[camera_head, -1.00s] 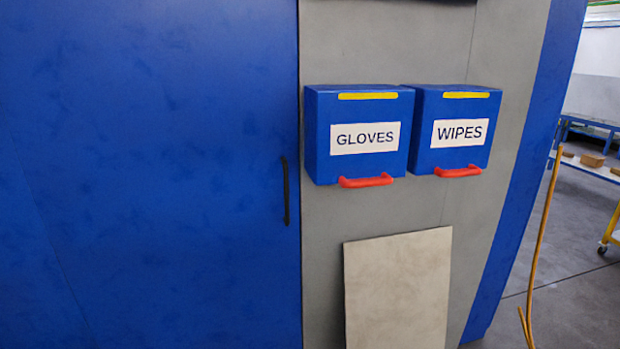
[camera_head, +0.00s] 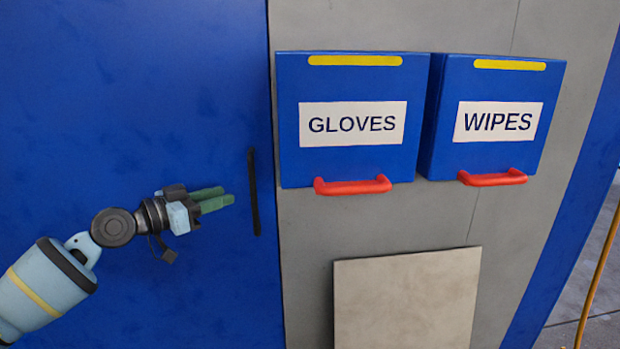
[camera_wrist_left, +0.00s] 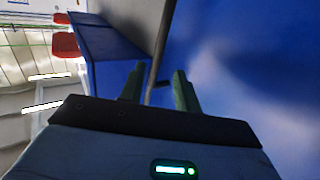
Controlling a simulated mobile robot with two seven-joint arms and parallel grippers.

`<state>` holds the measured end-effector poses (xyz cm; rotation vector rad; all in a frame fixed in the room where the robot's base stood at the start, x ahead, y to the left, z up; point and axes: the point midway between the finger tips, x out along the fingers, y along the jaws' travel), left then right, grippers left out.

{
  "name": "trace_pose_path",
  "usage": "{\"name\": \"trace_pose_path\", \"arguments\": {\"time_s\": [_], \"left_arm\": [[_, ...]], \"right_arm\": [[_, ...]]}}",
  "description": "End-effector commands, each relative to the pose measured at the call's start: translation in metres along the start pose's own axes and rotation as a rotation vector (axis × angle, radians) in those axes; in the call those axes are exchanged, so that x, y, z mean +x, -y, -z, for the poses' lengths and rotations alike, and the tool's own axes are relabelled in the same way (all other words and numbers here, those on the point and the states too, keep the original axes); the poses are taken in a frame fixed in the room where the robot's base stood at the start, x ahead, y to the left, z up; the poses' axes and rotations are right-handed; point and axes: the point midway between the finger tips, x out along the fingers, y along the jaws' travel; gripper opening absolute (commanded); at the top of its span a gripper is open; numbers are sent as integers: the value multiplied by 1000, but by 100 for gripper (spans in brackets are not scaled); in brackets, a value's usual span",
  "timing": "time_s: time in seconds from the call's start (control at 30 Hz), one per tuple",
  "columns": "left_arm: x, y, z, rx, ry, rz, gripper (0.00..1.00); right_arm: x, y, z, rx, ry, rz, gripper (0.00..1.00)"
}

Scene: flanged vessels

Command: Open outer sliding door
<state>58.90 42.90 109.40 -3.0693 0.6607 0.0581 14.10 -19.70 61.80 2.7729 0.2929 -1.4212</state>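The large blue sliding door (camera_head: 130,110) fills the left of the head view. Its slim black vertical handle (camera_head: 254,192) is near the door's right edge. My left gripper (camera_head: 228,198) is in front of the door, with its green fingertips just left of the handle and pointing toward it. In the left wrist view the green fingers (camera_wrist_left: 158,82) are spread apart, and the dark handle bar (camera_wrist_left: 157,65) shows in the gap between them. I cannot tell whether either finger touches it. My right gripper is not in view.
On the grey wall right of the door are a blue GLOVES box (camera_head: 350,85) and a blue WIPES box (camera_head: 498,85), each with a red handle. A beige panel (camera_head: 405,300) is below them. A yellow hose (camera_head: 600,265) hangs at the far right.

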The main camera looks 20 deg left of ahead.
Motion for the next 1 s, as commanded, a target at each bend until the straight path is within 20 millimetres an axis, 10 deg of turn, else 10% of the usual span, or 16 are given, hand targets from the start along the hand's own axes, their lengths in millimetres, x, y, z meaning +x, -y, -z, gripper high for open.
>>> {"name": "trace_pose_path", "arguments": {"time_s": [0.47,1.0], "left_arm": [[4,5,28,5,-36,-7,32],[65,4,31,5,-38,-7,32]], "right_arm": [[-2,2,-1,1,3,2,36],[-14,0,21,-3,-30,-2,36]]}}
